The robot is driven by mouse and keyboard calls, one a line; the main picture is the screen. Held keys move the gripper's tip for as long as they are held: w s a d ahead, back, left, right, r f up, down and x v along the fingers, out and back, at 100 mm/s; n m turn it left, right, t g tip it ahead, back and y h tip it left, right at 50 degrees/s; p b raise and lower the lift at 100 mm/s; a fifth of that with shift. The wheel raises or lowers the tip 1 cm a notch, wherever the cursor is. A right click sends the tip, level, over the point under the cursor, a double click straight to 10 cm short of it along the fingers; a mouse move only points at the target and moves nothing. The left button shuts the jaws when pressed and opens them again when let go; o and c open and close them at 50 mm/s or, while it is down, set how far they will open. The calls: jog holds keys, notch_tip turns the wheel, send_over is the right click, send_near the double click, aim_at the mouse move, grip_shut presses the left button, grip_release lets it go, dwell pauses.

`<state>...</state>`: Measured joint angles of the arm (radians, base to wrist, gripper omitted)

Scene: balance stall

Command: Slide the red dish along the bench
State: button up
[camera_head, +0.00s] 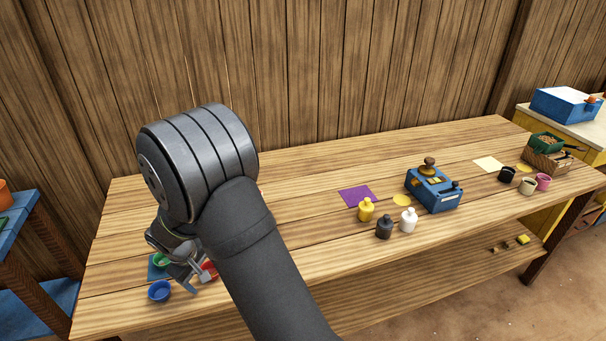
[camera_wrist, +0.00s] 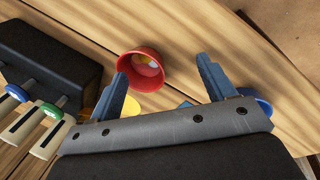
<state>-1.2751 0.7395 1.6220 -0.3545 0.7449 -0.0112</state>
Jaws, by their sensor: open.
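The red dish (camera_wrist: 150,80) sits on the wooden bench, with a small white and yellow content showing inside. It also shows in the head view (camera_head: 209,270), partly hidden by my gripper (camera_head: 186,277). In the wrist view my gripper (camera_wrist: 162,60) is open, with its two blue fingers spread. The dish shows between the fingertips, nearer the left finger, which overlaps its left edge in the picture. I cannot tell whether they touch. The bench (camera_head: 300,165) runs away to the right.
A blue dish (camera_head: 159,291) and a green dish (camera_head: 162,259) stand near the bench's left end. A black box with coloured knobs (camera_wrist: 50,60) lies left in the wrist view. Bottles (camera_head: 384,228), a purple mat (camera_head: 356,196) and a blue device (camera_head: 433,190) stand farther right.

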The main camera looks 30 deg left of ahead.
jog(key=o, duration=0.4)
jog(key=shift+c, duration=0.2)
jog(key=shift+o, duration=0.4)
jog(key=shift+r, duration=0.2)
jog(key=w+r+n+g, duration=0.3)
jog(key=r+n, duration=0.6)
jog(key=r, duration=1.3)
notch_tip(320, 180, down, 10)
jog(key=shift+r, duration=0.15)
jog(key=shift+r, duration=0.1)
notch_tip(320, 180, up, 10)
